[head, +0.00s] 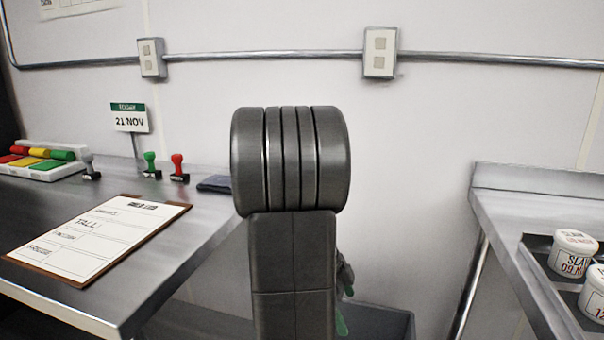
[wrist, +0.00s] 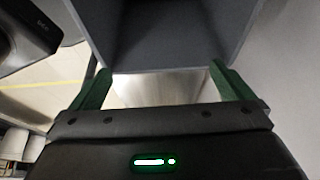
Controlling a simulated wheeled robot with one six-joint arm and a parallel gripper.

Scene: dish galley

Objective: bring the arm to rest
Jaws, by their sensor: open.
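My gripper (wrist: 160,82) shows in the wrist view with its two green fingers spread apart and nothing between them. Beyond the fingers is the open mouth of a grey bin (wrist: 170,35). In the head view my arm stands upright in the middle and hides most of the gripper; only a bit of green finger shows beside it, low down, in front of the grey bin (head: 385,322).
A steel counter (head: 215,210) on the left holds a clipboard (head: 95,238), stamps (head: 178,168), coloured ink pads (head: 42,160) and a date sign (head: 130,118). A second counter (head: 520,200) on the right holds lidded tubs (head: 574,250) in a recessed tray. A wall stands behind.

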